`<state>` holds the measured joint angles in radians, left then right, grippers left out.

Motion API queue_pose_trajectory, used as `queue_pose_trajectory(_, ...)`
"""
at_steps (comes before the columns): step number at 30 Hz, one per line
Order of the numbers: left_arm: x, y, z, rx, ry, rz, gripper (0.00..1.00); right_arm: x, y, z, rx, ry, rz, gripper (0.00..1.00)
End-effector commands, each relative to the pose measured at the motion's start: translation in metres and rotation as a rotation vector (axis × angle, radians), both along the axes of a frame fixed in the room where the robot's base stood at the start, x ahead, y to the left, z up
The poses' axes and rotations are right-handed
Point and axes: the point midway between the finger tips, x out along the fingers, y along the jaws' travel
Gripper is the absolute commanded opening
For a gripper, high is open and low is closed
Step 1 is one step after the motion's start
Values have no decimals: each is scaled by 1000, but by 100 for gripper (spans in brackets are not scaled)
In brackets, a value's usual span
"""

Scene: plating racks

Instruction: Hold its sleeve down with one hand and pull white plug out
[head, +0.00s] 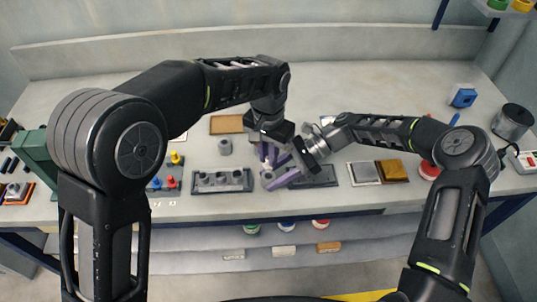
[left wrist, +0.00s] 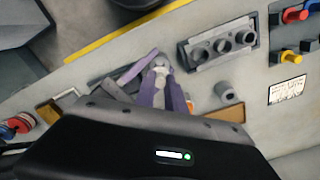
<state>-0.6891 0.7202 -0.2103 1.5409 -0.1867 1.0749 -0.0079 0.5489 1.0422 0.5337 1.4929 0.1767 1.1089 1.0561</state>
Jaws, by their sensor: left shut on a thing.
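A grey cylindrical sleeve (head: 267,178) stands near the table's front edge, just right of a grey rack. It also shows between purple fingers in the left wrist view (left wrist: 161,61). My left gripper (head: 268,160) comes down from above with its purple fingers at the top of the sleeve, shut on a small pale thing there that looks like the white plug (left wrist: 160,70). The plug is mostly hidden by the fingers. My right gripper (head: 276,173) reaches in low from the right, its purple fingers beside the sleeve. Whether they press on it is unclear.
The grey rack (head: 222,181) holds several grey cylinders. A lone grey cylinder (head: 225,146) stands behind it. A dark plate (head: 318,177) lies beneath my right gripper. A grey plate (head: 364,173) and a brown block (head: 391,170) lie further right. Coloured pegs (head: 170,183) stand left.

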Motion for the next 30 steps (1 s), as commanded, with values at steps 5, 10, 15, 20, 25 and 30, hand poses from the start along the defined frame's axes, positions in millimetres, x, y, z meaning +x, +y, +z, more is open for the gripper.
queue_pose_trajectory(5,0,0,0,0,0,0,0,0,0,0,0,0,0,52)
queue_pose_trajectory(10,0,0,0,0,0,0,0,0,0,0,0,0,0,62)
queue_pose_trajectory(15,0,0,0,0,0,0,0,0,0,0,0,0,0,62)
queue_pose_trajectory(20,0,0,0,0,0,0,0,2,-5,3,-2,-2,-2,62)
queue_pose_trajectory(25,0,0,0,0,0,0,0,8,-24,13,-2,-2,-3,62)
queue_pose_trajectory(30,0,0,0,0,0,0,0,16,-48,27,-2,-2,-3,62)
